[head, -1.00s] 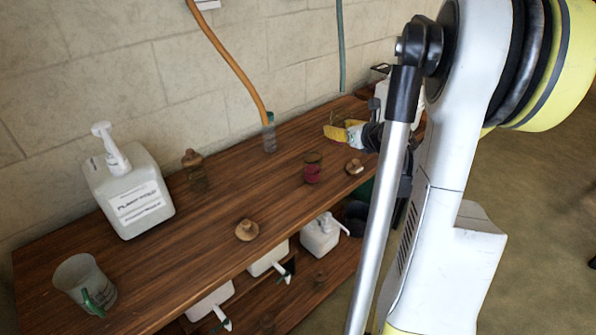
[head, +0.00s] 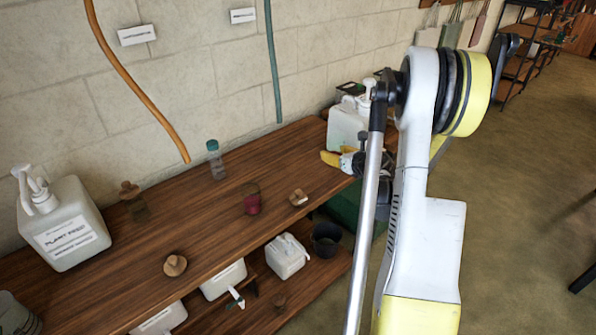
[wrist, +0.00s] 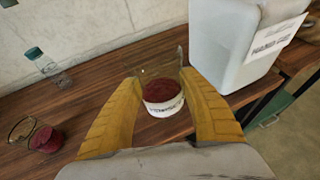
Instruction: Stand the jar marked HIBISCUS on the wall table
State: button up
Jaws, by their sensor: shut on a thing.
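My gripper (wrist: 160,82) has its yellow fingers closed around a clear glass jar (wrist: 163,91) with dark red contents. The jar's white label faces the wrist camera, but its small lettering is hard to read. The jar looks upright, over the right part of the wooden wall table (head: 115,285); I cannot tell whether its base touches the top. In the head view my gripper (head: 340,160) is at the table's right end, and the held jar is not clearly visible. A second jar with red contents (head: 252,203) stands on the table, left of my gripper.
A white pump container (head: 346,125) stands close behind my gripper. Another (head: 65,228) is at the left. A green-capped bottle (head: 216,160), a stoppered jar (head: 134,205) and wooden lids (head: 175,265) (head: 299,197) are on the table. More containers (head: 286,258) sit on the lower shelf.

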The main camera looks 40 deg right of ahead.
jog(key=w+f+b, duration=0.1)
jog(key=w+f, duration=0.1)
jog(key=w, duration=0.1)
jog(key=w+a+f+b, duration=0.1)
jog(key=w, duration=0.1)
jog(key=w+f+b, duration=0.1)
jog(key=w+f, duration=0.1)
jog(key=w, duration=0.1)
jog(key=shift+w+a+f, duration=0.3)
jog(key=shift+a, duration=0.1)
notch_tip(320, 180, down, 4)
jog(key=shift+f+b, duration=0.1)
jog(key=shift+b, duration=1.05)
jog(key=shift+r, duration=0.25)
jog(key=shift+f, duration=0.15)
jog(key=o, duration=1.4)
